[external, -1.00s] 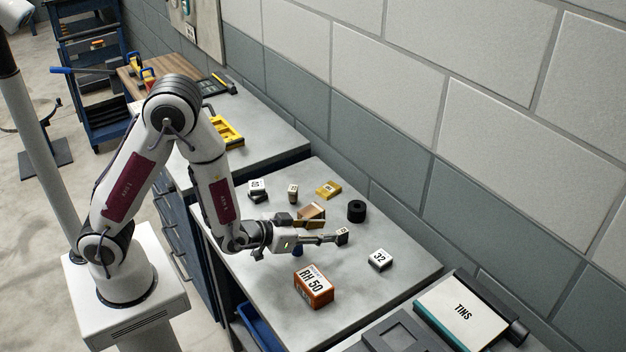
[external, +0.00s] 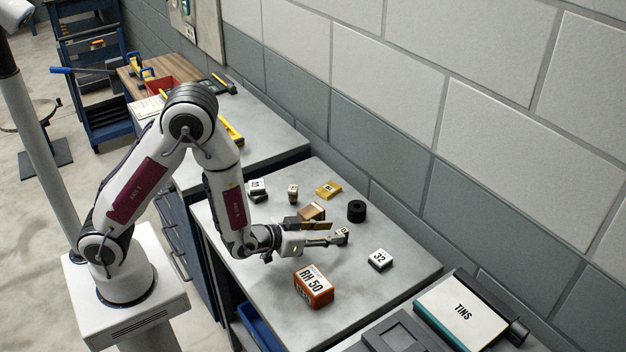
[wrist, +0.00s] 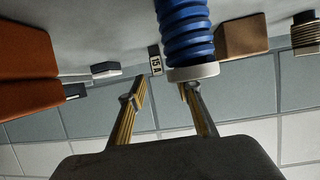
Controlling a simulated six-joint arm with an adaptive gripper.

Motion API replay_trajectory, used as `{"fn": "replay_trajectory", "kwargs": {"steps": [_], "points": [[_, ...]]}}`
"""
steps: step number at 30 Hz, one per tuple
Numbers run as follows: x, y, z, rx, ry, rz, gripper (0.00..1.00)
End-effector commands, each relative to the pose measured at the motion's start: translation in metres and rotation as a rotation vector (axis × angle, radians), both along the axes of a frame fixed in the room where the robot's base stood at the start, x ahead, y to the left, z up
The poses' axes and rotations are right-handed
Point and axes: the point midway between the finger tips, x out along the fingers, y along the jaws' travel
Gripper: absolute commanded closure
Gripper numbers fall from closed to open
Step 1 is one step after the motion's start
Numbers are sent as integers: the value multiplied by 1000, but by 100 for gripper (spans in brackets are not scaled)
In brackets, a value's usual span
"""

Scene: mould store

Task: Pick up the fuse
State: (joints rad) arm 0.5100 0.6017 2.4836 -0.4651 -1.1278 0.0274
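A small cream block marked "15 A", which looks like the fuse, stands on the bench (external: 342,232); it also shows in the wrist view (wrist: 155,60). My gripper (external: 327,233) is open and low over the bench, with its fingers pointing towards this block. In the wrist view my gripper (wrist: 162,92) shows its two fingers spread, with nothing held. The block shows beyond the gap between the fingers, nearer the left finger. Whether a finger touches it cannot be told.
A blue ribbed cylinder with a white end (wrist: 187,30) looms near the right finger. An orange "RH 50" box (external: 314,287), a white "32" block (external: 380,259), a brown block (external: 312,211), a black cylinder (external: 356,211) and a yellow block (external: 328,190) stand around.

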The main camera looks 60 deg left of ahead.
Motion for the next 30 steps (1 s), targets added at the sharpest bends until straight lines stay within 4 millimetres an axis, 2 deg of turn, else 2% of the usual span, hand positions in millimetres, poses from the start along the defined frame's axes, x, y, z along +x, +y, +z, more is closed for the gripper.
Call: {"fn": "replay_trajectory", "kwargs": {"steps": [14, 30], "points": [[5, 0, -2, 0, 1, 0, 67], [47, -4, -21, 0, 1, 0, 67]]}}
